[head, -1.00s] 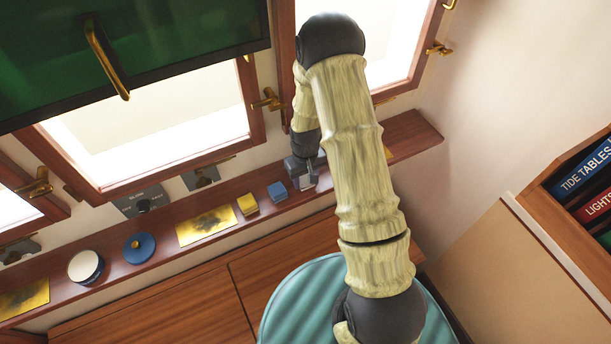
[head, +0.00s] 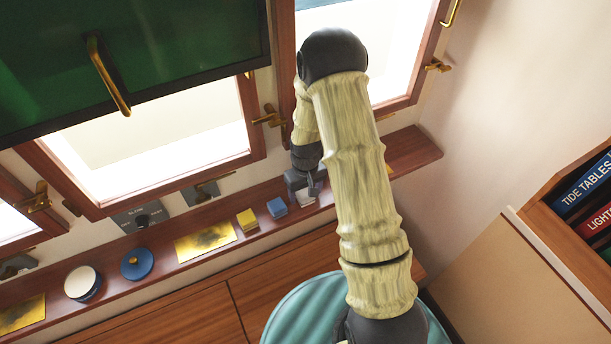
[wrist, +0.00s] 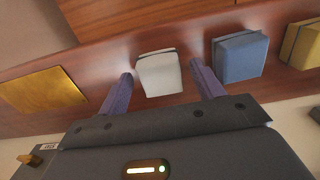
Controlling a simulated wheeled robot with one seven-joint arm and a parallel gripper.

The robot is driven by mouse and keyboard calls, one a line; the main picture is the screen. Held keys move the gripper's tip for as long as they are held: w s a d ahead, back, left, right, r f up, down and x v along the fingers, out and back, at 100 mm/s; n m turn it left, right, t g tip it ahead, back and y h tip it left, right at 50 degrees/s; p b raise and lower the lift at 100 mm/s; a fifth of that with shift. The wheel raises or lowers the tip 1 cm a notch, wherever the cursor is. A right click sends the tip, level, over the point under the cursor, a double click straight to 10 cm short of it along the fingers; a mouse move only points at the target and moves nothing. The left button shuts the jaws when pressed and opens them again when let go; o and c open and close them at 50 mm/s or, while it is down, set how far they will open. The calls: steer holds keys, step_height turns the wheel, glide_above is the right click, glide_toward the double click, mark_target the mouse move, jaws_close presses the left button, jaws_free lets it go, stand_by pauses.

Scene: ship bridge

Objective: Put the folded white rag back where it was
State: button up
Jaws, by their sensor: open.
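The folded white rag (wrist: 159,73) lies on the reddish wooden ledge under the windows, to the right of the blue folded block in the head view. In the head view the rag (head: 307,199) is partly hidden by my gripper (head: 306,186). My gripper (wrist: 160,80) is open in the wrist view, its two purple-grey fingers on either side of the rag. A gap shows between the rag and each finger. How high the fingertips are above the ledge is hard to tell.
A blue block (head: 277,207) and a yellow block (head: 247,219) sit close beside the rag on the ledge (head: 415,150). Brass plates (head: 206,241), a blue round item (head: 137,263) and a white-topped tin (head: 81,281) stand farther left. A teal striped round seat (head: 300,310) is below.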

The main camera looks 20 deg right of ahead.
mark_target(306, 194)
step_height(306, 194, up, 11)
steer(key=b, duration=0.3)
steer(key=shift+s, duration=0.1)
stand_by(0.5)
steer(key=s+r+m+t, duration=0.1)
steer(key=s+r, duration=0.2)
steer(key=s, duration=0.4)
steer(key=s+r+m+t, duration=0.1)
steer(key=s+r, duration=0.3)
steer(key=s, duration=0.4)
steer(key=shift+r+t, duration=0.2)
steer(key=shift+t, duration=0.1)
